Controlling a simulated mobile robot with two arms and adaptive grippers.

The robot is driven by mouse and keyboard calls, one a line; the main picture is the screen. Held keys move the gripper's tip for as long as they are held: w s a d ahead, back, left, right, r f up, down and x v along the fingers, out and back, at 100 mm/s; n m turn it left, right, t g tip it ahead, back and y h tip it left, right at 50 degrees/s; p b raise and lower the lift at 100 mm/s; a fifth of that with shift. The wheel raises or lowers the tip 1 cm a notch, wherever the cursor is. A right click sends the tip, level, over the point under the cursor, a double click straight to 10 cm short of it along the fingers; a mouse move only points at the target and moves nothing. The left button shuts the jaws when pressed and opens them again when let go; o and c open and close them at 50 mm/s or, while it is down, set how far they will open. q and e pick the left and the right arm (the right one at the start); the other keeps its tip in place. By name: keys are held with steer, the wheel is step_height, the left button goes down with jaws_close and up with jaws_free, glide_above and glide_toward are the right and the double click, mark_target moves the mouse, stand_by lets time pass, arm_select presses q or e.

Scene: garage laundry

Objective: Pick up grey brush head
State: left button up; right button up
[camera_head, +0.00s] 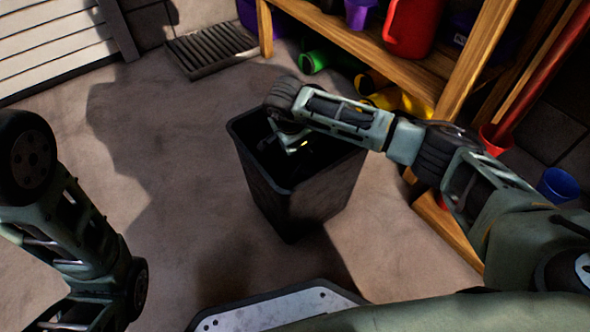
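My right arm reaches across from the right, and its gripper (296,152) points down into the mouth of a black bin (300,205). The fingers are in deep shadow inside the bin, so I cannot tell whether they are open or shut, or whether they hold anything. I cannot make out a grey brush head anywhere in view; the inside of the bin is too dark to see its contents. My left arm is at the left edge, away from the bin, and its gripper does not show.
A wooden shelf (365,48) at the upper right holds a red container (411,27) and a purple cup (358,14). Green and yellow items lie beneath it. A blue cup (558,185) is at the right. A dark slatted mat (212,48) lies behind. The floor left of the bin is clear.

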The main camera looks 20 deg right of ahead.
steer(key=shift+r, duration=0.1)
jaws_close()
stand_by(0.5)
